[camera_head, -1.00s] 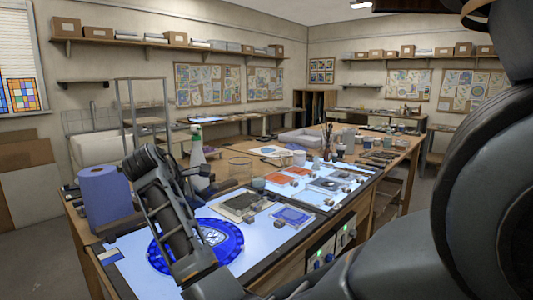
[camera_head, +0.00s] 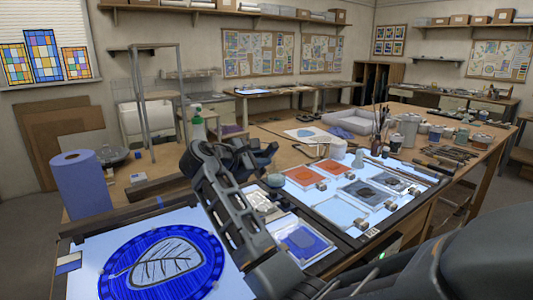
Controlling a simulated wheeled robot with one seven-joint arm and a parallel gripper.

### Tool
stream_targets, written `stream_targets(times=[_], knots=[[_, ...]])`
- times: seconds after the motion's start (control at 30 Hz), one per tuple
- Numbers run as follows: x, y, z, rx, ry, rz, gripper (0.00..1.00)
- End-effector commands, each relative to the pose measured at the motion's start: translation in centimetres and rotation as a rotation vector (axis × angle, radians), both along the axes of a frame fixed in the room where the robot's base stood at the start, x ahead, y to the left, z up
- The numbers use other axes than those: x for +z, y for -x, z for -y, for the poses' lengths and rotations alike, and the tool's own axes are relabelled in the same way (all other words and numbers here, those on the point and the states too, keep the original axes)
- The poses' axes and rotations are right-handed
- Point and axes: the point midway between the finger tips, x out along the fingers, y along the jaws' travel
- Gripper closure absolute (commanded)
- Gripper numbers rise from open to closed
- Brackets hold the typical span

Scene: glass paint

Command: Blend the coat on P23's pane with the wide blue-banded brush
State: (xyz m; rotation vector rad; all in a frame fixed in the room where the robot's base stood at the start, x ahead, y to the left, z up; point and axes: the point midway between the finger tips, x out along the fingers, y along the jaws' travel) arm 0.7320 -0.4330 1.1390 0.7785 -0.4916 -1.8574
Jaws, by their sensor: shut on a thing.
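A round blue-coated pane (camera_head: 165,258) with a dark leaf drawing and a dark blue streaked rim lies on the lit panel at the front left. A smaller square blue pane (camera_head: 303,241) lies right of my forearm. I cannot read any label that marks P23. My gripper (camera_head: 268,160) is above the bench beyond the round pane, apart from it, beside the square panes. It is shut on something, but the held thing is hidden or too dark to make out. I cannot pick out a blue-banded brush for certain.
A blue paper roll (camera_head: 80,195) stands at the left, and a spray bottle (camera_head: 198,130) stands behind my wrist. Orange panes (camera_head: 305,173) and grey panes (camera_head: 368,193) lie on the lit panel at the right. A pot of brushes (camera_head: 380,135) and several jars stand behind.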

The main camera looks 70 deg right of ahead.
Motion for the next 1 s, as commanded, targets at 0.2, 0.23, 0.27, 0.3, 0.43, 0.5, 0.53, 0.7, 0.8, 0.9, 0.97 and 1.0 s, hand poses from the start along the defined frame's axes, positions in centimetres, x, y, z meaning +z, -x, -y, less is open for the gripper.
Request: stream_targets(times=[0.2,0.23,0.27,0.3,0.43,0.5,0.53,0.7,0.8,0.9,0.97,1.0], knots=[[-4.2,0.0,0.0,0.000,-0.001,0.000,1.00],[-4.7,0.0,0.0,0.000,-0.001,0.000,1.00],[-4.6,0.3,-0.2,0.000,-0.001,0.001,1.00],[-4.0,1.0,-0.6,0.000,0.000,0.002,1.00],[-4.1,3.0,-1.7,-0.001,-0.001,0.003,1.00],[-4.1,3.9,-2.3,-0.002,-0.001,0.003,1.00],[-4.1,4.3,-2.6,-0.002,-0.001,0.003,1.00],[-3.4,2.7,-5.0,0.003,-0.002,-0.001,1.00],[-3.4,1.8,-6.4,0.004,-0.002,0.001,1.00],[-3.8,0.8,-7.9,0.004,-0.001,0.002,1.00],[-3.9,0.3,-8.8,0.003,-0.001,0.001,1.00],[-3.9,-0.1,-9.4,0.004,-0.001,0.002,1.00]])
